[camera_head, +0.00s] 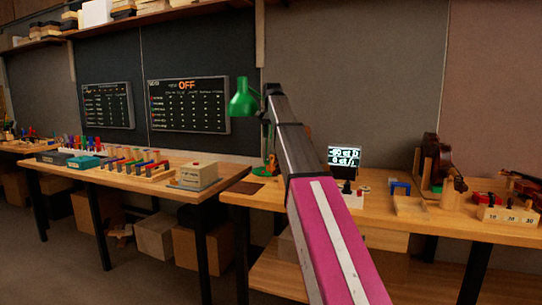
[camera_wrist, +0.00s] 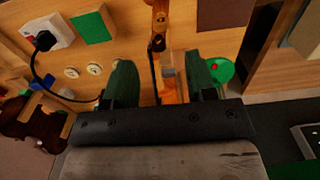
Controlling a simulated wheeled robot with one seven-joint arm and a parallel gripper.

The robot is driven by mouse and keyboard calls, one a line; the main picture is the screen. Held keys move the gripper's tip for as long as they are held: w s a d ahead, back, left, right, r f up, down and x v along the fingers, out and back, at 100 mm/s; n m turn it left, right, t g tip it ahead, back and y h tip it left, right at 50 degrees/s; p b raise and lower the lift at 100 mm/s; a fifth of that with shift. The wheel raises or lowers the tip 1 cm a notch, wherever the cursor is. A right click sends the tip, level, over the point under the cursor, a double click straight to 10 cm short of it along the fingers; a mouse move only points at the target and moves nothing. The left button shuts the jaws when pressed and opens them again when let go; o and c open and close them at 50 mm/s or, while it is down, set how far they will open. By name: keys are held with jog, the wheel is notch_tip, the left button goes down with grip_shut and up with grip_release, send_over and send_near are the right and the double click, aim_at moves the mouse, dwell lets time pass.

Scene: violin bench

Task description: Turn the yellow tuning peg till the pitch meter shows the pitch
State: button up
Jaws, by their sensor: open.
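The pitch meter (camera_head: 344,157) is a small dark screen with pale characters, standing on the right-hand bench in the head view; its text is too small to read surely. A brown violin (camera_head: 430,160) stands toward the right of that bench. I cannot make out a yellow tuning peg in either view. My gripper (camera_wrist: 165,82) shows in the wrist view with two dark green fingers spread apart. A narrow orange-brown wooden piece (camera_wrist: 172,90) with a small pale block shows between them; whether they touch it I cannot tell. In the head view my arm hides the gripper.
A green lamp (camera_head: 243,101) stands at the right bench's left end. A red-and-black group (camera_head: 487,198) and a numbered wooden block (camera_head: 508,215) sit at far right. The left bench holds peg racks (camera_head: 135,168). A black cable (camera_wrist: 38,75) runs from a white socket in the wrist view.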

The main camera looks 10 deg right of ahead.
aim_at(272, 158)
jog(key=f, duration=1)
jog(key=shift+w, duration=0.2)
jog(key=c, duration=0.9)
